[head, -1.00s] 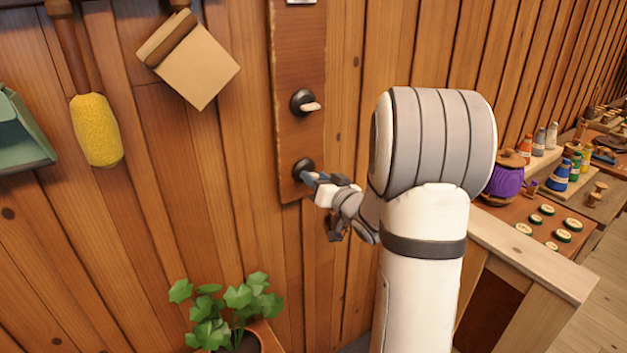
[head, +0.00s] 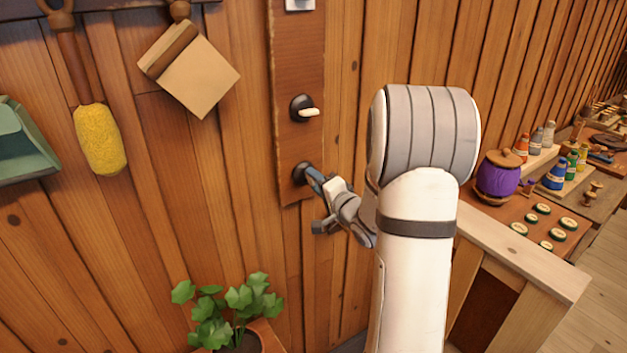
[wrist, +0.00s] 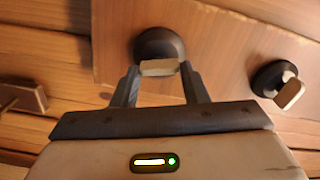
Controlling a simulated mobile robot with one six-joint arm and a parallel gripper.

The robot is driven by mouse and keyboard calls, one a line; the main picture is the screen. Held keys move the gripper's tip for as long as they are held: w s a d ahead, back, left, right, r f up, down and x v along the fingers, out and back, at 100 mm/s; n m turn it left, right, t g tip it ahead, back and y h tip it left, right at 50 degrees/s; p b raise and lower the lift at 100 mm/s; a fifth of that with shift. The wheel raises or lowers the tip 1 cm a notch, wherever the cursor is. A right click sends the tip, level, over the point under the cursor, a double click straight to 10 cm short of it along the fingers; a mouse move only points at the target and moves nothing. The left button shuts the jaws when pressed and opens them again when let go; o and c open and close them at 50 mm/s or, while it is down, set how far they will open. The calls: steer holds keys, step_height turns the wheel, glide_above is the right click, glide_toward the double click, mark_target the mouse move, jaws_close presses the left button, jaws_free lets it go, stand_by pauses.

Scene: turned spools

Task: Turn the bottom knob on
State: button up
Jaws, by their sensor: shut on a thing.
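The bottom knob (head: 302,172) is a dark round base low on a brown wooden panel (head: 299,130) on the wall. In the wrist view its pale handle (wrist: 159,67) sits between the fingers of my gripper (wrist: 160,72). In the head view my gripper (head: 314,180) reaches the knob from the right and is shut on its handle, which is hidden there. Another dark knob (head: 302,108) with a pale handle is above it on the panel, and it also shows at the right in the wrist view (wrist: 277,82).
A potted plant (head: 235,310) stands below the panel. A bench with a purple spool (head: 497,177) and several small bottles is at the right.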

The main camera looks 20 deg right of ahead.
steer(key=shift+f+m+p, duration=0.1)
steer(key=shift+m+p, duration=0.45)
steer(key=shift+m, duration=1.05)
steer(key=o, duration=1)
steer(key=s, duration=0.2)
steer(key=s+d+b, duration=0.1)
steer(key=s, duration=0.2)
steer(key=s+b, duration=0.1)
steer(key=s, duration=0.1)
steer(key=shift+s+d, duration=0.25)
steer(key=shift+s, duration=0.1)
